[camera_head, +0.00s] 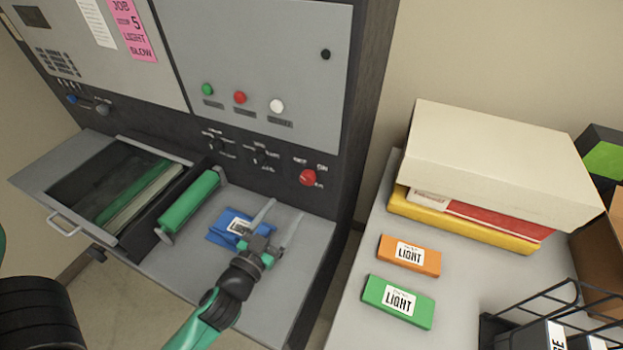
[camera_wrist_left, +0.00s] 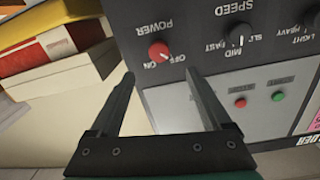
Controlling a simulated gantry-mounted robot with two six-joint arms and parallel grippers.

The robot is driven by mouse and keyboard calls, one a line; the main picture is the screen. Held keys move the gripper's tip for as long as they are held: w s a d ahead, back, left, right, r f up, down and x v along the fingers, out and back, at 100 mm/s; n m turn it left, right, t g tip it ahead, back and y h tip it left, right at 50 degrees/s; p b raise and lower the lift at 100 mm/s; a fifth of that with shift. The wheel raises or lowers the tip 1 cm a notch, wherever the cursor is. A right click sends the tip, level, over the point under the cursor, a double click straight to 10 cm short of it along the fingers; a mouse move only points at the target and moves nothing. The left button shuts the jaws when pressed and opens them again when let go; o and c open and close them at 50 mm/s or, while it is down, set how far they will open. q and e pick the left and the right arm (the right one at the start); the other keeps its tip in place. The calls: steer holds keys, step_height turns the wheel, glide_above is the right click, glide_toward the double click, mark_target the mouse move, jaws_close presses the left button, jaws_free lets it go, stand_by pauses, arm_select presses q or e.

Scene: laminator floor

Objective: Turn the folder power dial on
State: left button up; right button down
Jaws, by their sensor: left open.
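The red power dial (camera_head: 307,177) is on the dark lower band of the machine's front, at its right end. It also shows in the wrist view (camera_wrist_left: 158,52), upside down, under POWER with OFF and ON labels beside it. Which label its mark points to is too small to tell. My left gripper (camera_head: 284,212) is open and empty, above the grey shelf and in front of the panel, below and left of the dial. In the wrist view its fingertips (camera_wrist_left: 159,74) are spread, with the dial beyond the gap between them. My right gripper is not in view.
Black dials (camera_head: 260,157) sit left of the red one, below green, red and white buttons. A blue packet (camera_head: 220,232) lies on the shelf near my gripper; a green roller (camera_head: 188,201) is left of it. A side table at right holds orange (camera_head: 385,251) and green (camera_head: 372,292) boxes.

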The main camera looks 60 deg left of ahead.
mark_target(306, 181)
arm_select(q)
steer(key=p+x, duration=0.2)
steer(key=x, duration=0.9)
steer(key=shift+w+a, duration=0.1)
steer(key=shift+w, duration=0.05)
jaws_close()
